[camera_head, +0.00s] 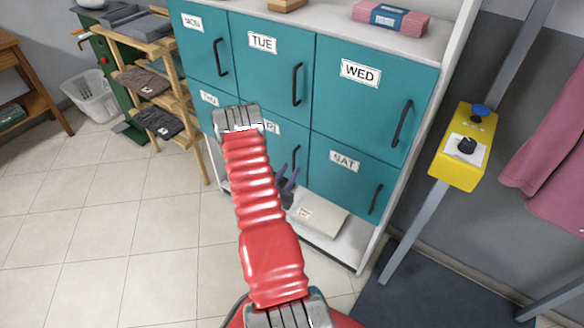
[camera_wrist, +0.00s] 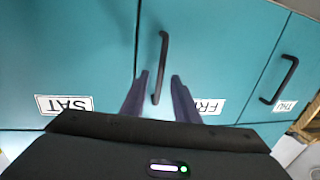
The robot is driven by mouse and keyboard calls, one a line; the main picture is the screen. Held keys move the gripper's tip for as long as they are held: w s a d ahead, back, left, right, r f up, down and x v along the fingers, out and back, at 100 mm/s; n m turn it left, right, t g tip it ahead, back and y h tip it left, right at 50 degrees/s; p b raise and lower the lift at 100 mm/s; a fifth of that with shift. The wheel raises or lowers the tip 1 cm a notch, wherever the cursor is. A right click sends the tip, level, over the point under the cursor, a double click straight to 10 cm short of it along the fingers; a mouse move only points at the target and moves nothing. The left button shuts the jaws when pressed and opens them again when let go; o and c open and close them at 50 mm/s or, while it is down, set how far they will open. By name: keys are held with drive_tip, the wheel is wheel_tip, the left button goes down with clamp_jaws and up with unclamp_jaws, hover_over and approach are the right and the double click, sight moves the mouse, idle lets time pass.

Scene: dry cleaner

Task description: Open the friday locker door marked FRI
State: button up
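The FRI locker door (camera_head: 283,147) is teal and shut, in the lower row between THU and SAT. My arm covers part of it and of its label in the head view. In the wrist view, which is upside down, the FRI door (camera_wrist: 215,55) shows its label (camera_wrist: 208,106) and black bar handle (camera_wrist: 161,60). The handle also shows in the head view (camera_head: 296,156). My gripper (camera_wrist: 160,76) is open, with its two dark fingers on either side of the handle's near end in the picture. I cannot tell whether they touch it. In the head view my gripper (camera_head: 288,178) is just below the handle.
The SAT door (camera_head: 345,175), THU door (camera_wrist: 285,75), TUE door (camera_head: 270,75) and WED door (camera_head: 365,100) are shut. A yellow control box (camera_head: 463,147) on a post stands right. A wooden rack (camera_head: 165,85) stands left. The tiled floor (camera_head: 110,225) at front left is clear.

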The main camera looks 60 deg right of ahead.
drive_tip(key=shift+d, duration=1.4)
drive_tip(key=shift+c, duration=0.3)
clamp_jaws()
